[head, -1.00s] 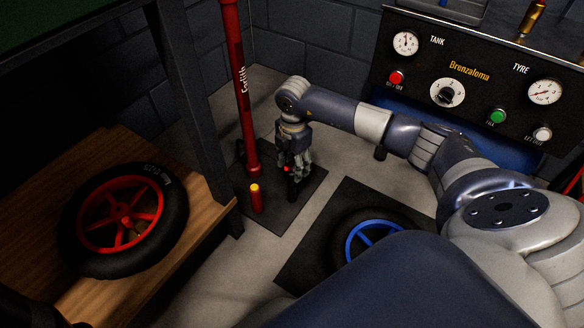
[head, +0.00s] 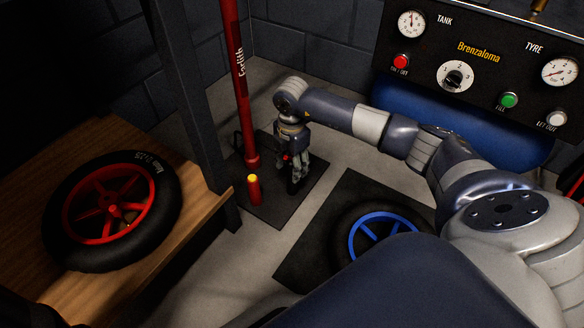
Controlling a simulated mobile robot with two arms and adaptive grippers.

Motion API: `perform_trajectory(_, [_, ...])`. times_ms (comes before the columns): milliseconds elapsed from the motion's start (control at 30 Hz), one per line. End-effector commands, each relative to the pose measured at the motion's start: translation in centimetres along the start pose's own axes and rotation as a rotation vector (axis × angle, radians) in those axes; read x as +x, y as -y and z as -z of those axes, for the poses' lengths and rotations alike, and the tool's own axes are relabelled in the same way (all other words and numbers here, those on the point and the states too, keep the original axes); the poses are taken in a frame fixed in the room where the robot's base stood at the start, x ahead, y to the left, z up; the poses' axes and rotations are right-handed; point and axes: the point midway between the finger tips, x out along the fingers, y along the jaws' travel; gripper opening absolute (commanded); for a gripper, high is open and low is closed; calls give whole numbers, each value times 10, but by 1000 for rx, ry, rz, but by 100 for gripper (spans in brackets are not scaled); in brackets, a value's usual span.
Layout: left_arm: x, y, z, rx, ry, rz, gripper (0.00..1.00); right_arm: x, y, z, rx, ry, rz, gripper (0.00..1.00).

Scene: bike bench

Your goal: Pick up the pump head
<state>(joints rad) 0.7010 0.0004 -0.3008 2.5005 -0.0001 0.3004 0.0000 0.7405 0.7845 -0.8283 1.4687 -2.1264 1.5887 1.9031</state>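My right gripper (head: 297,184) points down over the dark mat (head: 262,211) beside the red floor pump (head: 245,110). A small dark upright piece (head: 292,187), which may be the pump head, shows at its fingertips. A small red spot shows at the fingers. The fingers overlap this piece in the picture, and I cannot tell whether they grip it. The pump stands upright just left of the gripper. My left gripper is not in view.
A short red cylinder with a yellow top (head: 254,190) stands on the mat, left of the gripper. A blue-rimmed wheel (head: 375,232) lies on another mat. A red-rimmed wheel (head: 104,207) lies on a wooden shelf (head: 208,207) at left. A control panel (head: 470,55) stands behind my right arm.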

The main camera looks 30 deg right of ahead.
Motion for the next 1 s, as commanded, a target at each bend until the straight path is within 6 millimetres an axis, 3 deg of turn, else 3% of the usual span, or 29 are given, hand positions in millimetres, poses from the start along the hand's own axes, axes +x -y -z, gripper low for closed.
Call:
perform_trajectory(33, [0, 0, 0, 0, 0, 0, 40, 0, 0, 0, 0, 0, 0, 29])
perform_trajectory(167, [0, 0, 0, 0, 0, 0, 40, 0, 0, 0, 0, 0, 0, 0])
perform_trajectory(667, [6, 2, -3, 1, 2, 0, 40, -9, 0, 0, 0, 0, -1, 0])
perform_trajectory(1000, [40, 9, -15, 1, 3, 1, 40, -56, -1, 0, 0, 0, -2, 0])
